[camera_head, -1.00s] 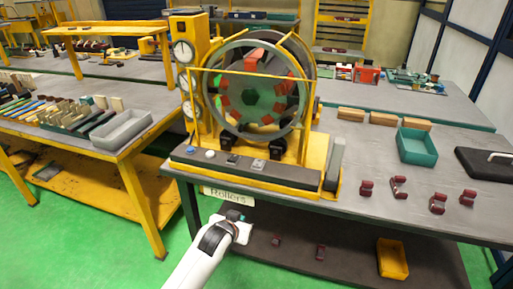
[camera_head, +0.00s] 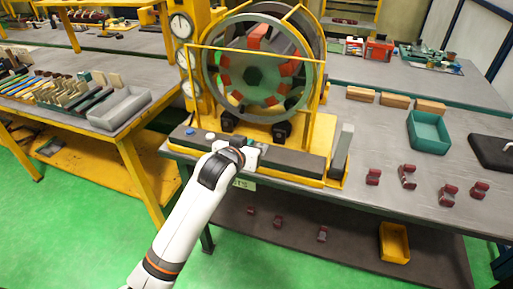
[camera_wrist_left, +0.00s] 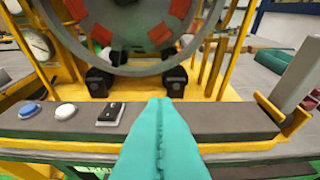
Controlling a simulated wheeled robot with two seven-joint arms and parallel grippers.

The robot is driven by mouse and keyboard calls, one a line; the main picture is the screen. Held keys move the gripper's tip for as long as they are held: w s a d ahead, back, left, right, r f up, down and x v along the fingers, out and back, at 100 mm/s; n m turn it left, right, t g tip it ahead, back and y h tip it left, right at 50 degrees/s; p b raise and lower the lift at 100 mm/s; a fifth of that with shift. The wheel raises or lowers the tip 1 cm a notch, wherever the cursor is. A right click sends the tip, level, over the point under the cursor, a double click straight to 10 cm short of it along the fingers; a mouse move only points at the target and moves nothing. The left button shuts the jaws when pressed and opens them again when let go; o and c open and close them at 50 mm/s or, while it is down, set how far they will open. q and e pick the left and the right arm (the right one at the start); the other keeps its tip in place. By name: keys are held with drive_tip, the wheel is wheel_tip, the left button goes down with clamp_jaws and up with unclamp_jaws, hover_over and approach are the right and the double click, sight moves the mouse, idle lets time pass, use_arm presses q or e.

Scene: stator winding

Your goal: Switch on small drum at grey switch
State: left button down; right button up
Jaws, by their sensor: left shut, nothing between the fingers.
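The small drum (camera_head: 262,70) is a ring with red and green parts inside, standing upright in a yellow frame on black rollers. A dark panel (camera_head: 290,161) runs along its front. The panel carries a blue button (camera_wrist_left: 29,110), a white button (camera_wrist_left: 66,111) and a black rocker switch (camera_wrist_left: 110,114). The grey switch is mostly or wholly hidden behind my left gripper (camera_head: 254,150). The left gripper's teal fingers also show in the wrist view (camera_wrist_left: 160,103), shut and empty, at the panel right of the black rocker. I cannot tell whether they touch the switch. My right gripper is out of view.
Several red-brown pieces (camera_head: 407,176) lie on the grey bench right of the drum, before a teal bin (camera_head: 429,132). A grey upright block (camera_head: 341,150) stands at the panel's right end. Gauges (camera_head: 181,26) stand to the left.

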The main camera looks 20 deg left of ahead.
use_arm(q)
drive_tip(key=p+x, duration=0.1)
drive_tip(key=x, duration=0.7)
drive_tip(key=shift+w+f, duration=0.1)
drive_tip(key=shift+w, duration=0.1)
drive_tip(key=f, duration=0.2)
drive_tip(key=shift+s+f, duration=0.3)
drive_tip(key=shift+s, duration=0.05)
drive_tip(key=shift+s+d+f, duration=0.1)
drive_tip(key=shift+s+f, duration=0.05)
drive_tip(key=shift+f, duration=0.45)
